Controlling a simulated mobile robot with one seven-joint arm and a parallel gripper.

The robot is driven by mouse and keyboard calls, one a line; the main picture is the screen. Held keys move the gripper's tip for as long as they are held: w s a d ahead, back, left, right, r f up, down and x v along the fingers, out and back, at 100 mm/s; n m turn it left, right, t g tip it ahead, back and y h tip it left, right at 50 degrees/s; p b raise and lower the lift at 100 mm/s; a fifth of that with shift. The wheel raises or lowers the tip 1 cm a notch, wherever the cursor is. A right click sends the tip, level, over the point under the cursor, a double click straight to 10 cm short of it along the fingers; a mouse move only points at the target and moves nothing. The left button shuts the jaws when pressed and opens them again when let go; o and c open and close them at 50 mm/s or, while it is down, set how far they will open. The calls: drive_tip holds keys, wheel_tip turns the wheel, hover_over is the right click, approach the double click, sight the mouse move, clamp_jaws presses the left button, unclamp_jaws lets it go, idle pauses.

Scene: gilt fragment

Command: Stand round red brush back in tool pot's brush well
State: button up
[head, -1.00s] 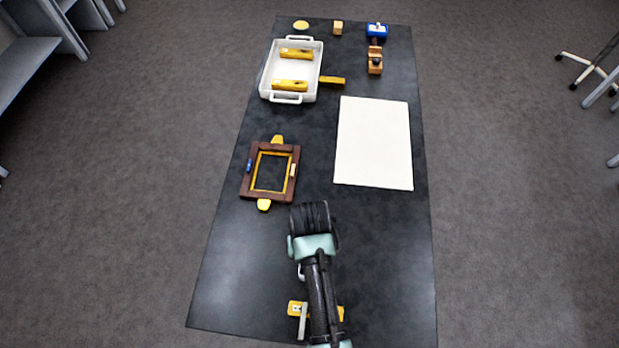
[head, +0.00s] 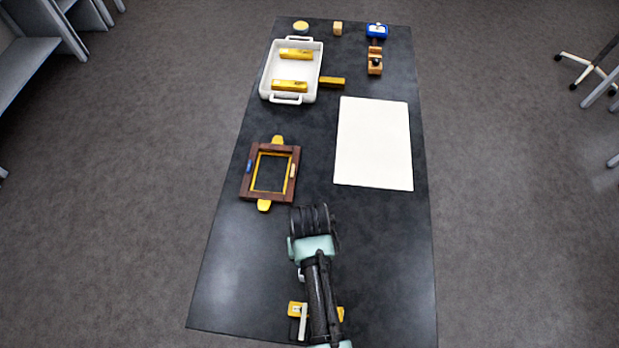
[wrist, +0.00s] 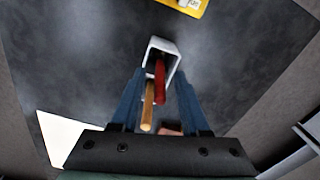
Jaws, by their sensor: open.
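In the wrist view, a pale grey, square, open-topped tool pot (wrist: 157,45) stands on the dark table. A red brush (wrist: 160,82) rises from the pot, its lower end hidden inside; I cannot tell which well it is in. A tan wooden handle (wrist: 148,112) stands beside it. My gripper (wrist: 159,76) has its two blue fingers apart, one on each side of the pot and the handles. The fingers do not visibly close on the brush. In the head view my arm covers most of the pot; a small pale part (head: 300,272) shows left of it.
A yellow item (head: 297,308) lies near the table's front edge. A brown frame (head: 245,185) lies at left. A white sheet (head: 374,145) lies at right. A white tray (head: 305,65) with yellow pieces is farther back. The table's left front is clear.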

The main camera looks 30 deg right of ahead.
wheel_tip(320, 180, up, 12)
drive_tip(key=shift+r+b, duration=0.1)
drive_tip(key=shift+b, duration=0.4)
drive_tip(key=w+r+n+t+h, duration=0.1)
drive_tip(key=w+r+t+h, duration=0.1)
drive_tip(key=w+r+t, duration=1.1)
drive_tip(key=w+a+r+n+t, duration=0.1)
drive_tip(key=w+a+r, duration=0.15)
drive_tip(key=r, duration=0.85)
drive_tip(key=w+a+r+t, duration=0.1)
drive_tip(key=w+r, duration=0.3)
drive_tip(key=r, duration=0.6)
drive_tip(key=s+a+r+t, duration=0.2)
drive_tip(key=s+r+t, duration=0.2)
drive_tip(key=r, duration=0.5)
drive_tip(key=s+a+r+n+t+y, duration=0.1)
drive_tip(key=s+a+r+t, duration=0.2)
drive_tip(key=r, duration=0.7)
drive_tip(key=s+a+r+t, duration=0.2)
drive_tip(key=s+r+t, duration=0.3)
drive_tip(key=r, duration=0.5)
drive_tip(key=shift+s+a+n+y, duration=0.2)
drive_tip(key=shift+s+n+y, duration=0.15)
drive_tip(key=shift+s, duration=0.7)
drive_tip(key=shift+r, duration=0.1)
